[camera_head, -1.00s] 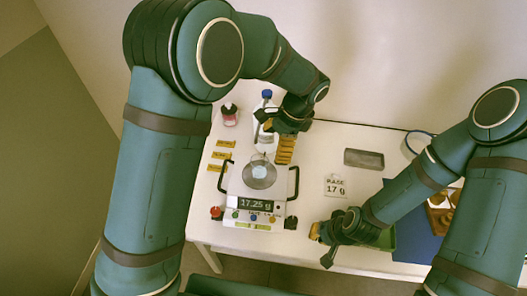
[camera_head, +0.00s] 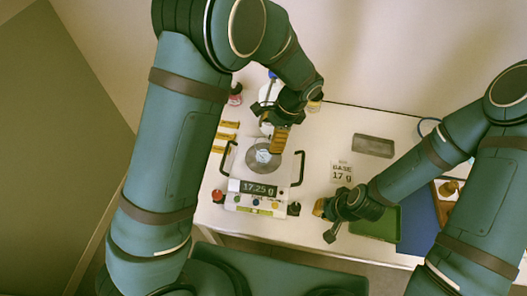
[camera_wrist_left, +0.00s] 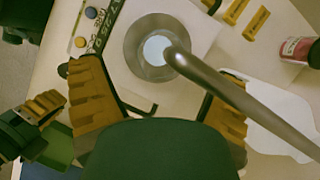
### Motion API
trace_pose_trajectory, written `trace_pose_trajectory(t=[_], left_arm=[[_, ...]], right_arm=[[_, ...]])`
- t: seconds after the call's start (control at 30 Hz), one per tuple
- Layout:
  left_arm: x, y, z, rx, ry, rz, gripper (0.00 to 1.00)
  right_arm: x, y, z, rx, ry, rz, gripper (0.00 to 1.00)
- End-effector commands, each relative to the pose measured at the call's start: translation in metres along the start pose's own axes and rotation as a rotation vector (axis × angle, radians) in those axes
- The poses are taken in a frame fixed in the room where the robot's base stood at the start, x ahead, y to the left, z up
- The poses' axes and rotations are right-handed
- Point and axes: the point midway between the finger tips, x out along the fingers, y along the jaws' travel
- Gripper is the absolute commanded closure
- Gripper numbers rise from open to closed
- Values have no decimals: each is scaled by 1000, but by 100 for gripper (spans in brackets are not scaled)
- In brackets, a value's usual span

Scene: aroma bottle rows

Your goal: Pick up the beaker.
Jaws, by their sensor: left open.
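The clear beaker (camera_head: 263,155) stands on the round pan of the white scale (camera_head: 255,187), whose display reads 17.25 g. It holds something pale at its bottom.
A bottle with a blue cap (camera_head: 271,75) stands behind my left gripper, mostly hidden. Black handles (camera_head: 299,168) flank the scale. A red-labelled jar (camera_head: 235,97) is at the back left. A card reading 17 g (camera_head: 341,172) and a grey tray (camera_head: 373,146) lie right; table between is clear.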

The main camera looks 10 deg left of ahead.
Motion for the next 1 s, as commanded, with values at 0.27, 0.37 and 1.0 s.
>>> trace_pose_trajectory(t=[0.27, 0.37, 1.0], left_arm=[[41, 0, 0, 0, -3, 2, 12], [50, 0, 0, 0, -2, 1, 12], [51, 0, 0, 0, 0, 0, 85]], right_arm=[[6, 2, 2, -2, -5, -1, 100], [6, 2, 3, -2, -6, -1, 100], [6, 2, 3, -2, -6, -1, 100]])
